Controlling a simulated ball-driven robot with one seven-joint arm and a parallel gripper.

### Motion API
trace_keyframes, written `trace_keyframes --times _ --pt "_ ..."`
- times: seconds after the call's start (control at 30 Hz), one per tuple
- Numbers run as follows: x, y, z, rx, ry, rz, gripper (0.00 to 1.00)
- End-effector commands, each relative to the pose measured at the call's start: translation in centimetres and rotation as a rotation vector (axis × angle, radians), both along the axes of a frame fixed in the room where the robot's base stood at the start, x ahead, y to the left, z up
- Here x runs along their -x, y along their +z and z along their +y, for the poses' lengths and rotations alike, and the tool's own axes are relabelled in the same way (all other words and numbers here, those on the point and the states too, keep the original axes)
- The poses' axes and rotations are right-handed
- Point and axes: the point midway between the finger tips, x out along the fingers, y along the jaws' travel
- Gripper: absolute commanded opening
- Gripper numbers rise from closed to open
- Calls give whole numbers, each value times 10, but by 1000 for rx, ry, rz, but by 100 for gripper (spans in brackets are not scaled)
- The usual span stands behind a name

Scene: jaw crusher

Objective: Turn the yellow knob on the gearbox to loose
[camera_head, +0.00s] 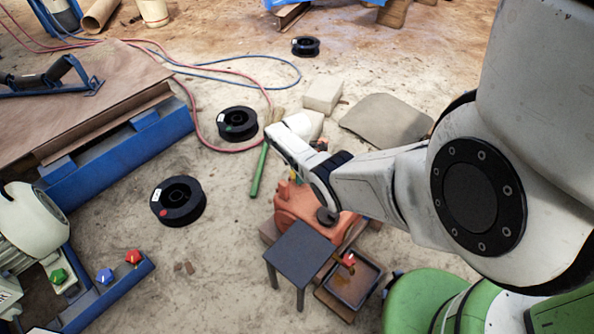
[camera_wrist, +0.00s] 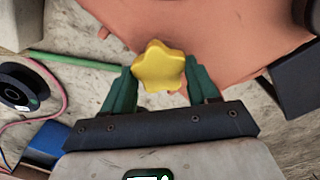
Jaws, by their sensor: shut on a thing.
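The yellow knob (camera_wrist: 158,68) is star-shaped and sits between the two green fingers of my gripper (camera_wrist: 158,84) in the wrist view. My gripper is shut on it, one finger at each side. The orange gearbox (camera_wrist: 220,35) lies behind and around the knob. In the head view the gearbox (camera_head: 300,207) stands on the floor below my arm, which reaches in from the right. A small yellow bit of the knob (camera_head: 292,174) shows there, and my arm hides most of it. No loose mark is readable.
A dark stool-like table (camera_head: 300,250) and a tray (camera_head: 352,282) stand close in front of the gearbox. A green-handled broom (camera_head: 259,170) and black spools (camera_head: 178,201) lie to the left. Red, blue and green knobs (camera_head: 133,256) sit on a blue frame at lower left.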

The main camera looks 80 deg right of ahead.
Motion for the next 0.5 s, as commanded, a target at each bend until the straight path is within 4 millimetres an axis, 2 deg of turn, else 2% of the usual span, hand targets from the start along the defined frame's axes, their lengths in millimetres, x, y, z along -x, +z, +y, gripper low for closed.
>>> trace_keyframes --times 0.5 --pt "-2 1 0 0 99 -4 28"
